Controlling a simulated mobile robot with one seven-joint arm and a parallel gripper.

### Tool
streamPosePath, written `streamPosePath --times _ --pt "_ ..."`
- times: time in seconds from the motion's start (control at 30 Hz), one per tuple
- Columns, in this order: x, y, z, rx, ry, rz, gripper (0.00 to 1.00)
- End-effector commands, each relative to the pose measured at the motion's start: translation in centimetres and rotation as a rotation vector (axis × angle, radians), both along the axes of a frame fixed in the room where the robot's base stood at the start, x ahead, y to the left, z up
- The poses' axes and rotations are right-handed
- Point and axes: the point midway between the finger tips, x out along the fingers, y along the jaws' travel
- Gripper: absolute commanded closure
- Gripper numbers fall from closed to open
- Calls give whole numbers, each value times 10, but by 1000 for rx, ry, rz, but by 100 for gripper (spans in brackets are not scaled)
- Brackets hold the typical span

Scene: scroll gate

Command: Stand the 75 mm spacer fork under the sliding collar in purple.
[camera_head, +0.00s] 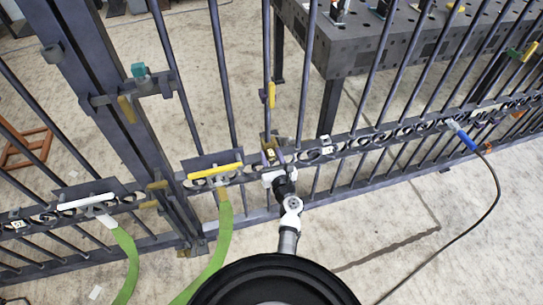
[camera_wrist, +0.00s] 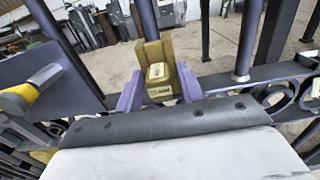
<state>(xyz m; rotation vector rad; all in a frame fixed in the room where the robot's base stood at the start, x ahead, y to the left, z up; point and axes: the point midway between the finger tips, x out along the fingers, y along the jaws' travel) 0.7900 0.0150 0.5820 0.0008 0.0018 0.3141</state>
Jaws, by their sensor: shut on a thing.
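My gripper (camera_wrist: 159,88) is at the gate's middle rail; it also shows in the head view (camera_head: 271,163). Its two purple fingers are shut on an olive-yellow block with a white label (camera_wrist: 155,52), which looks like the spacer fork. The block also shows in the head view (camera_head: 270,152), small and partly hidden by the hand. The label is too small to read. It stands about upright between the fingers, close to a vertical bar. I cannot tell whether it touches the rail. I cannot make out a purple collar apart from the fingers.
The barred gate's rail (camera_head: 375,137) runs across the view. Yellow (camera_head: 216,170) and white (camera_head: 86,201) handles sit left of my gripper, with green straps (camera_head: 222,240) below. A yellow piece (camera_head: 271,94) is on a bar above. A dark table (camera_head: 345,55) stands behind; a blue-ended cable (camera_head: 466,140) hangs right.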

Motion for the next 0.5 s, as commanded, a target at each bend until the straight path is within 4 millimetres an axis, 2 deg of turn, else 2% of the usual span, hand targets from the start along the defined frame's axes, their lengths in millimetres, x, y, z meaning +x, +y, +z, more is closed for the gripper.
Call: streamPosePath --times 0.5 --pt "4 1 0 -2 -8 -1 100"
